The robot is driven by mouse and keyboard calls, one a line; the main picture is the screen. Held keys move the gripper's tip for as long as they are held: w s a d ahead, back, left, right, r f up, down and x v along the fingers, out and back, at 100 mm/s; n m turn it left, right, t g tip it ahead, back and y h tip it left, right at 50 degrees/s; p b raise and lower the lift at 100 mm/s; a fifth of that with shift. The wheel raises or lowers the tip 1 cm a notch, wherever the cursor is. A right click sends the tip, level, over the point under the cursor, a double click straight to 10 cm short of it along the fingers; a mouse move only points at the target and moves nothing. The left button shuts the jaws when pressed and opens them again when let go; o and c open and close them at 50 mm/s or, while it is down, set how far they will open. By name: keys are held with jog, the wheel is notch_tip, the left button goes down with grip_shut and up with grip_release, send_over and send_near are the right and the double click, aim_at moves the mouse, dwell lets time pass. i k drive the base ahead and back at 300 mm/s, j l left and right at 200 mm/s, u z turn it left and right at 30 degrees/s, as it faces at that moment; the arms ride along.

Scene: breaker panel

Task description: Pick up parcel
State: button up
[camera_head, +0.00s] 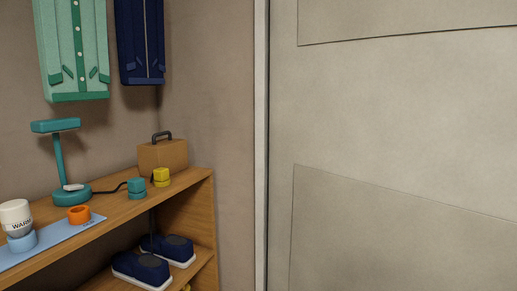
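A brown box with a dark handle on top (165,157) stands at the back right end of the wooden shelf; it is the only parcel-like thing in view. Its lower front is partly hidden by a small yellow object. My gripper is not in view.
The wooden shelf unit (198,200) also holds a teal lamp (59,160), a teal block (136,188), a yellow block (161,177), an orange ring (78,214) and a white cup (15,215). Dark blue shoes (143,268) sit below. A large grey panel (400,130) fills the right.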

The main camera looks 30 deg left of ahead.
aim_at(169, 153)
jog(key=u, duration=1.9)
jog(key=i+j, duration=0.45)
jog(key=i, duration=0.25)
jog(key=u, duration=0.05)
